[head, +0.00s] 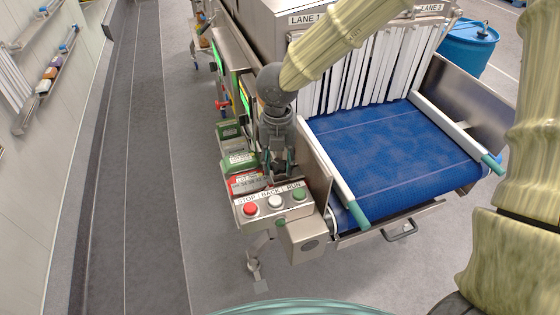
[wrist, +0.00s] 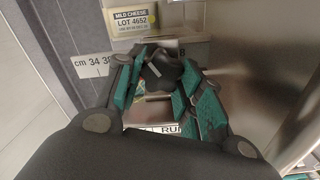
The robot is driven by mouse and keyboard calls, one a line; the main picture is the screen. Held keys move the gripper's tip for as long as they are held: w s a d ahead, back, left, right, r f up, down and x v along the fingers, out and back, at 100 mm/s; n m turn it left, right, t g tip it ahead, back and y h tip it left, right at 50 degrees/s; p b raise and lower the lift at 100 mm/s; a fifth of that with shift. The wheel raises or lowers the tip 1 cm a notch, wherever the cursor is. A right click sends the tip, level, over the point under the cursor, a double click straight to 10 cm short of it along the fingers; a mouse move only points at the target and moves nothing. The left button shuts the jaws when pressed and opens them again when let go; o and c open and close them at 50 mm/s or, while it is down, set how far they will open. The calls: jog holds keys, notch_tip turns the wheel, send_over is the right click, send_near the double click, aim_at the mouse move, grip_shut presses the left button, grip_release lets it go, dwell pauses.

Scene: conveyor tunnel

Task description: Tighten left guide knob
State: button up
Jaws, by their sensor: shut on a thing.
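My gripper (head: 278,168) is at the left side of the conveyor, just behind the button box, pointing down. In the wrist view its teal-padded fingers (wrist: 169,72) are closed around a dark lobed knob (wrist: 172,82), with one pad on each side. A small pale mark shows on the knob's top. A cm scale (wrist: 93,65) with numbers lies left of the knob. In the head view the knob is hidden by my gripper. The left guide rail (head: 337,175) runs along the left edge of the blue belt.
The button box (head: 274,207) with red, white and green buttons stands close in front of my gripper. A label reading MILD CHEESE LOT 4652 (wrist: 135,20) is beyond the knob. A steel side plate (head: 308,150) stands close on the right. White strip curtains (head: 360,75) hang over the blue belt (head: 395,155).

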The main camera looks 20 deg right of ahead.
aim_at(278, 164)
jog(key=m, duration=0.3)
jog(key=m+b, duration=0.1)
jog(key=m, duration=0.2)
jog(key=shift+w+r, duration=0.1)
jog(key=shift+w, duration=0.1)
jog(key=shift+m, duration=0.3)
jog(key=o, duration=1)
notch_tip(278, 164, up, 12)
jog(key=shift+f, duration=0.1)
dwell(0.4)
